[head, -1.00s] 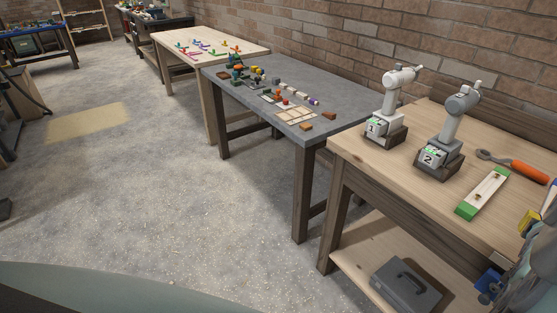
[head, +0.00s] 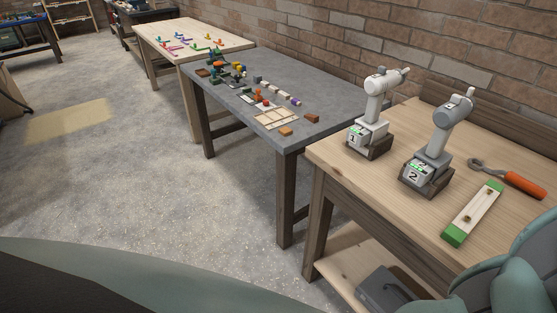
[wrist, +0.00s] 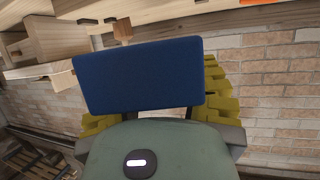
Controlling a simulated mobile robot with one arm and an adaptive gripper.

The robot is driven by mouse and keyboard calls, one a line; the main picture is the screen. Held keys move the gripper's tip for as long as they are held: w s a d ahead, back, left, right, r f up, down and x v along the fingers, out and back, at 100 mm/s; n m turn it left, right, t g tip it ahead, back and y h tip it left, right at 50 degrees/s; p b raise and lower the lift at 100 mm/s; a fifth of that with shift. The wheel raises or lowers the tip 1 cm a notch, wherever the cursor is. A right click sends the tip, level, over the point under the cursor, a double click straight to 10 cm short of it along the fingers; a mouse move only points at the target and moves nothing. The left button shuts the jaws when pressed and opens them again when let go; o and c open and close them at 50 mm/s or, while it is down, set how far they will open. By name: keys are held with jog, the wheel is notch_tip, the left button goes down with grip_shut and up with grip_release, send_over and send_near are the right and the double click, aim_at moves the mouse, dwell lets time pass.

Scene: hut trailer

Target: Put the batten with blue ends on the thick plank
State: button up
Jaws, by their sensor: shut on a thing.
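The batten with blue ends (wrist: 138,76) shows in the wrist view as a large blue end close to the camera. My gripper (wrist: 162,104) has its yellow fingers on both sides of this end and is shut on it. The rest of the batten is hidden behind the blue end. In the head view my gripper and this batten are out of sight. I cannot make out the thick plank for certain in either view.
A green-ended batten (head: 474,214) lies on the right wooden bench (head: 400,209), near an orange-handled wrench (head: 521,185). Two small robot arms marked 1 (head: 372,118) and 2 (head: 438,146) stand there. A grey table (head: 318,124) with small parts is beyond.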

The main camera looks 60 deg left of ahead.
jog(key=s+d+f+m+h+b, duration=0.1)
jog(key=s+d+f, duration=0.1)
jog(key=s, duration=0.3)
jog(key=shift+s+f+m, duration=0.25)
jog(key=shift+f+m, duration=0.05)
jog(key=shift+f, duration=0.4)
jog(key=shift+w+a+r+x, duration=0.2)
jog(key=shift+a+x, duration=0.15)
jog(key=shift+x, duration=2.4)
jog(key=shift+w+a+r+x, duration=0.2)
jog(key=shift+a+x, duration=0.2)
jog(key=shift+x, duration=2.35)
jog(key=shift+w+a+r+x, duration=0.2)
jog(key=shift+a+x, duration=0.15)
jog(key=shift+x, duration=2.4)
jog(key=shift+f, duration=0.15)
jog(key=o, duration=1.2)
